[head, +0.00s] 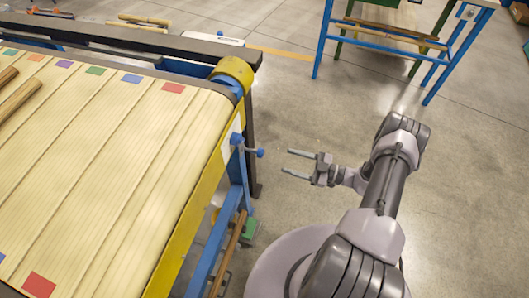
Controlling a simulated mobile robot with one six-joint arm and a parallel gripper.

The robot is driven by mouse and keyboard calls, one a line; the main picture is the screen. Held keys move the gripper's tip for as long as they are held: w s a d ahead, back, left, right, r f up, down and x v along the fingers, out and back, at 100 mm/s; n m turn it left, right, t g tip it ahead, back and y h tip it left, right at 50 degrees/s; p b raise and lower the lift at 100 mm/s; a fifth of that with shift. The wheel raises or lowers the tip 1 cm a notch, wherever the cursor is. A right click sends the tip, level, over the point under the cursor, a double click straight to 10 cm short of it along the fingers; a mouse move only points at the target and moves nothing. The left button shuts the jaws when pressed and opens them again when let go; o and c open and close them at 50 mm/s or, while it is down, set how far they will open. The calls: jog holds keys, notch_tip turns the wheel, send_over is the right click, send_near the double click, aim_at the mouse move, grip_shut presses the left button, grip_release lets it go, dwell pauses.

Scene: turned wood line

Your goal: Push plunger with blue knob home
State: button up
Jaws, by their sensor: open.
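A plunger with a blue knob (260,153) sticks out to the right from the side of the conveyor frame, near its far right corner. A second blue piece (236,139) sits at the frame where the plunger's rod comes out. My gripper (286,163) is to the right of the knob, with its two fingers pointing left toward it. The fingers are apart, with nothing between them. A gap of bare floor shows between the fingertips and the knob.
The conveyor (95,150) with a slatted cream belt and coloured patches fills the left. Its yellow side rail (190,215) and blue legs border the free concrete floor. A blue-framed table (390,35) stands at the back right. Wooden rods (20,95) lie on the belt.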

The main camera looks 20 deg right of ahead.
aim_at(263, 153)
jog(key=b+x, duration=0.1)
jog(key=x, duration=0.9)
grip_shut()
jog(key=shift+a, duration=0.1)
dwell(0.9)
